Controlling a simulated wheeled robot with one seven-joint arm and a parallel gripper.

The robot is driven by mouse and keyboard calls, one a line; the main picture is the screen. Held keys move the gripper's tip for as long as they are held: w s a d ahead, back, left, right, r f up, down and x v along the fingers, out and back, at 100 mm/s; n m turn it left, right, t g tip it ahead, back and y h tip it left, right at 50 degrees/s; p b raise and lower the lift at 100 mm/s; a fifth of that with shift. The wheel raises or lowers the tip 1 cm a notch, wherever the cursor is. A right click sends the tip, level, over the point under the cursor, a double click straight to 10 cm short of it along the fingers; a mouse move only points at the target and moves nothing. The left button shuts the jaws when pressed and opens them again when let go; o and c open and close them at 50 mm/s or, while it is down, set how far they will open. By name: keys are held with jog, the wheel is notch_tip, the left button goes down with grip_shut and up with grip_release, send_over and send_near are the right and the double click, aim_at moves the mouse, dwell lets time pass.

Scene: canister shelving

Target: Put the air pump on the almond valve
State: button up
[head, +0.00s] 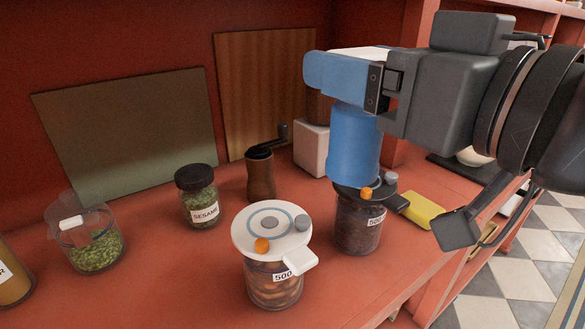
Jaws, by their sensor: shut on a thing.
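The blue air pump (354,145) is upright in my gripper (378,88), which is shut on its upper part. The pump's lower end is over the dark lid of a canister (358,226) with dark contents; I cannot tell if it touches. That lid has an orange knob and a grey knob. Nearer me, a canister (274,287) of brown, almond-like pieces has a white lid (271,228) with a grey round valve (269,223) in the middle, an orange knob and a grey knob. This valve is uncovered, left of and in front of the pump.
A sesame jar (199,199), a brown grinder (261,175) and a clear container (94,240) of green bits stand to the left. A yellow object (423,211) lies right of the dark canister. Boards lean on the back wall.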

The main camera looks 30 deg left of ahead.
jog(key=s+a+f+p, duration=0.1)
jog(key=s+a+f, duration=0.1)
jog(key=a+f, duration=0.7)
jog(key=shift+a+f, duration=0.3)
jog(key=shift+f, duration=0.1)
jog(key=shift+f, duration=0.2)
jog(key=o, duration=1.5)
jog(key=b+v, duration=0.1)
jog(key=v, duration=1.1)
jog(key=shift+r+b, duration=0.15)
jog(key=shift+b, duration=0.25)
